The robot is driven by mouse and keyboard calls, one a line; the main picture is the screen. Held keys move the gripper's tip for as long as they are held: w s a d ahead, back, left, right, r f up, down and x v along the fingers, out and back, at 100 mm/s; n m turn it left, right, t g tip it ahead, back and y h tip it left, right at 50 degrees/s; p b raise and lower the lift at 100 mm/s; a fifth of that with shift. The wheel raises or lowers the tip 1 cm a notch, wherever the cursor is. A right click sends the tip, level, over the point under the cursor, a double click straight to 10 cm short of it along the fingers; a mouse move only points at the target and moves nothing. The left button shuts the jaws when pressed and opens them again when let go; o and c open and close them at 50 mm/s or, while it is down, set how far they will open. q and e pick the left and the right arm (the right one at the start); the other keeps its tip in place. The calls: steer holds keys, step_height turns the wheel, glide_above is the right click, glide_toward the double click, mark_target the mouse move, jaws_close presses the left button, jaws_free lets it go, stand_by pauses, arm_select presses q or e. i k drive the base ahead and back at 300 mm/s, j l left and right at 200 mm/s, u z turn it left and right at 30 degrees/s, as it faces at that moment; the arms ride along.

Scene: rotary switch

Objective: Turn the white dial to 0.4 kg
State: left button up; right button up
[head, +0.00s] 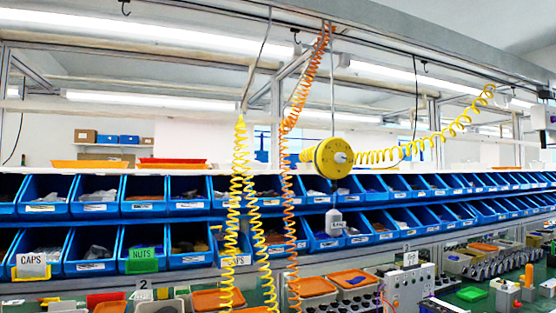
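A yellow round unit (328,158) hangs in front of the blue bins, right of the picture's middle. A small pale grey-white round knob (341,157) is at the centre of its face; it may be the white dial. I cannot read any scale or kg mark at this size. A thin cable runs down from the unit to a grey weight-like body (334,222) with a white label. Neither of my grippers is in view.
Coiled yellow hoses (237,190) and a coiled orange hose (288,185) hang left of the yellow unit. Another yellow coil (430,142) stretches off to its right. Rows of blue bins (145,195) stand behind. A grey control box (408,287) is at lower right.

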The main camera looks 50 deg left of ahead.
mark_target(339, 158)
steer(key=u, duration=1.4)
